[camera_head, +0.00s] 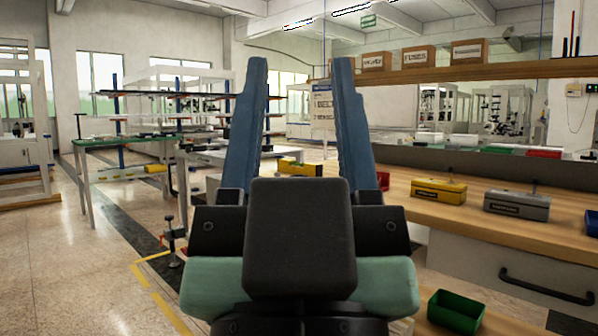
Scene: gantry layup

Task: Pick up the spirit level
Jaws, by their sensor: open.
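My gripper (300,66) is raised in front of the camera with its two blue fingers wide apart and nothing between them. Another long yellow object (130,172) shows low at the green-topped table on the left. My gripper is well short of both and touches neither.
A wooden workbench (400,190) on the right holds a yellow case (438,190) and a grey case (516,204). A green bin (455,312) sits low beside it. A green-topped table (150,141) stands at left. Open floor (75,265) lies at front left.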

